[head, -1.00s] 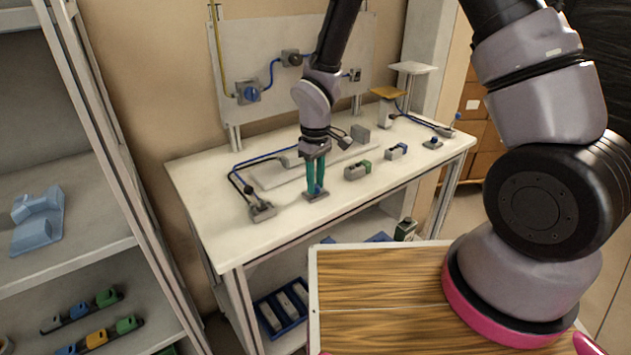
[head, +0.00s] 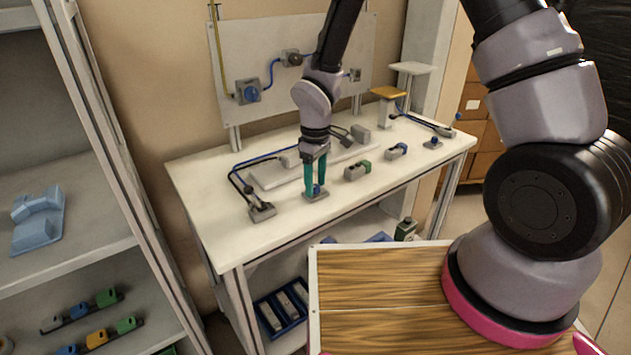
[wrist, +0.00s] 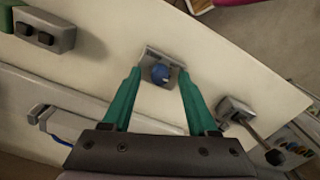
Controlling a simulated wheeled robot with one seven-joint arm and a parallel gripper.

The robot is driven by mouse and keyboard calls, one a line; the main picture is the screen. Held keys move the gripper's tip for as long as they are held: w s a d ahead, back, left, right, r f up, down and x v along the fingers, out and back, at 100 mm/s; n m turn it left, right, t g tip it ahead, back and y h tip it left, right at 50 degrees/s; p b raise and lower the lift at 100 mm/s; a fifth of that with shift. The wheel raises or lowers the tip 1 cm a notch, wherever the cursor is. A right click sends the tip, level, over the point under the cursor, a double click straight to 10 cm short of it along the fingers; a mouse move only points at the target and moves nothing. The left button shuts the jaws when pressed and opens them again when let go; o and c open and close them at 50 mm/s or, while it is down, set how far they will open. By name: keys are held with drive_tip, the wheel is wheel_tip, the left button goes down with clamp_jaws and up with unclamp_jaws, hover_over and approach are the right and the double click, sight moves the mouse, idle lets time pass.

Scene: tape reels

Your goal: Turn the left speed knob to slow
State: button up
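The left speed knob is a blue knob (head: 317,189) on a small grey base near the front edge of the white bench (head: 235,225). In the wrist view the knob (wrist: 160,73) shows between my fingertips. My gripper (head: 315,192) points down over it with two green fingers, one on each side. In the wrist view my gripper (wrist: 160,80) is open, with a visible gap between each finger and the knob. The knob's pointer and any slow marking are too small to make out.
A lever unit (head: 262,211) stands left of the knob. Grey switch boxes (head: 357,170) and another blue knob (head: 433,142) stand to the right. A long pale plate (head: 270,178) lies behind. A panel (head: 225,65) rises at the bench's back.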

sight(316, 186)
wheel_tip(316, 186, up, 11)
idle(0.7)
